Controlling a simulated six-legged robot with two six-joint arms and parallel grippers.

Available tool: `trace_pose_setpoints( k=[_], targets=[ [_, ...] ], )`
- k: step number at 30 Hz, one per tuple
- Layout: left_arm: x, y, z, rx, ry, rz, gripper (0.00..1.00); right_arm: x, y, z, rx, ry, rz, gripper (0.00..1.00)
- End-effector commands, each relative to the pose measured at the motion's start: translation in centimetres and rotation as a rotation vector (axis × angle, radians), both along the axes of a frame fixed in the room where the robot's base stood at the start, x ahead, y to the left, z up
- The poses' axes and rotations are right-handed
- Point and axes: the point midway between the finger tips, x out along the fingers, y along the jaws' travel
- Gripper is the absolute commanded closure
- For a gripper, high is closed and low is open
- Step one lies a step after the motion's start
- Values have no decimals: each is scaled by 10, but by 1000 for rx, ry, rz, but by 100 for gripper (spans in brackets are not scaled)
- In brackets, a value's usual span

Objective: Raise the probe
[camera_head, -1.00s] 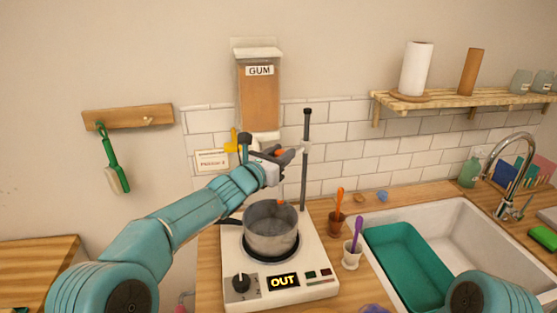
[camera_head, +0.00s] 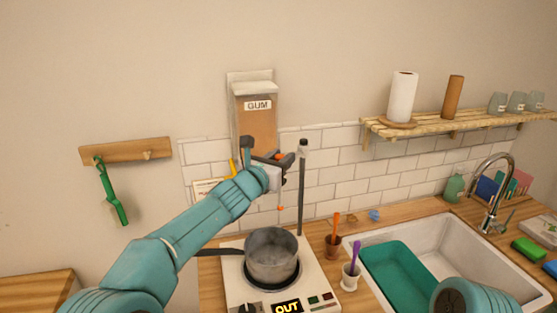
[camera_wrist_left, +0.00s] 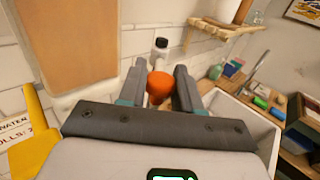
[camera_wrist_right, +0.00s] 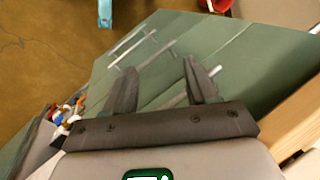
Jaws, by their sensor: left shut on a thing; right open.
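My left gripper (camera_head: 284,157) is shut on the orange knob of the probe (camera_wrist_left: 160,86). In the head view a thin probe stem hangs below the gripper to a small orange tip (camera_head: 281,208). The tip is above the rim of the grey pot (camera_head: 271,260), clear of it in the picture. The pot sits on the white hotplate (camera_head: 318,283), whose display reads OUT. A dark upright rod (camera_head: 302,195) stands behind the pot, with a pale clamp (camera_head: 302,151) near its top. My right gripper (camera_wrist_right: 159,66) is open and empty in its wrist view, over a green surface.
A GUM dispenser (camera_head: 256,115) hangs on the wall just behind my left gripper. An orange-handled tool cup (camera_head: 333,245) and a purple-handled one (camera_head: 350,278) stand right of the hotplate. A green tub (camera_head: 402,280) lies in the sink (camera_head: 455,250).

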Motion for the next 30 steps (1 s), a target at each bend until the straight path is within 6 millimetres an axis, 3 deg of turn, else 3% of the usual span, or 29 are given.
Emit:
trace_pose_setpoints(
  k=[15,16,17,26,30],
  targets=[
    [0,4,9,-5,-10,0,100,0,0,3,0,0,0,43],
    [0,4,10,-4,-10,0,57,0,0,3,0,0,0,43],
    [0,5,10,-4,-10,0,47,0,0,3,0,0,0,43],
    [-1,4,5,-3,-4,0,44,0,0,1,0,0,0,43],
    [-7,9,1,-3,-4,1,44,0,0,-12,0,0,0,43]
  ],
)
